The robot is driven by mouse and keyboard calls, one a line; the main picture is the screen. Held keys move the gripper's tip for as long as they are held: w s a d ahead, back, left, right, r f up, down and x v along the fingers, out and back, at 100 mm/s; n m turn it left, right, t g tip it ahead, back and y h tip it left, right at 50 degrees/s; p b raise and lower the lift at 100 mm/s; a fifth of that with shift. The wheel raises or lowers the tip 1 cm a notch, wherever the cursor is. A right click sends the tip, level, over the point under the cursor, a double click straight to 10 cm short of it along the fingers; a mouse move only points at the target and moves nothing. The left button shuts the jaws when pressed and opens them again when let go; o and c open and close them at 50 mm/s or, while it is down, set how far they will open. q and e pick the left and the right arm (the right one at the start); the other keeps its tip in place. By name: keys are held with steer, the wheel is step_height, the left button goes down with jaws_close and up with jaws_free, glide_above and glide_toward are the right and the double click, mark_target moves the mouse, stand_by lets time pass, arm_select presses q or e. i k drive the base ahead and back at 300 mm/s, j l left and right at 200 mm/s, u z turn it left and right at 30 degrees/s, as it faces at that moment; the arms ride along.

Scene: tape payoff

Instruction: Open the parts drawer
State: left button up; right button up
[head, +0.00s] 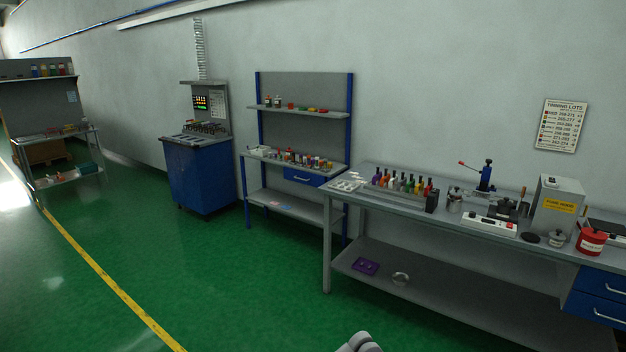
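A blue drawer (304,177) with a pale handle sits under the worktop of the middle bench, and it looks shut. Another set of blue drawers (598,295) with pale bar handles hangs under the right end of the near bench; it is cut by the picture's edge and also looks shut. I cannot tell from the picture which of these is the parts drawer. Neither of my grippers shows clearly. Only a rounded light grey piece, seemingly mine, shows at the bottom edge.
The near bench (450,205) carries bottles, instruments, a grey box and a red pot (591,242). Its lower shelf (450,300) holds a purple item and a ring. A blue cabinet (205,180) stands further left. The green floor (230,290) in front is clear.

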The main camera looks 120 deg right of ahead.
mark_target(312, 179)
steer(key=l+z, duration=0.15)
steer(key=z, duration=1.1)
steer(key=l+z, duration=0.2)
steer(key=l, duration=0.15)
steer(key=i+l+z, duration=0.35)
steer(key=l, duration=0.25)
steer(key=i+l+z, duration=0.15)
steer(key=l+z, duration=0.2)
steer(key=i+l+z, duration=0.15)
steer(key=z, duration=0.2)
steer(key=i+l+z, duration=0.75)
steer(key=i, duration=0.2)
steer(key=i+z, duration=0.4)
steer(key=i, duration=1.8)
steer(key=i+l+u, duration=0.1)
steer(key=i, duration=0.5)
steer(key=i+l, duration=0.1)
steer(key=i, duration=0.5)
steer(key=j+u, duration=0.05)
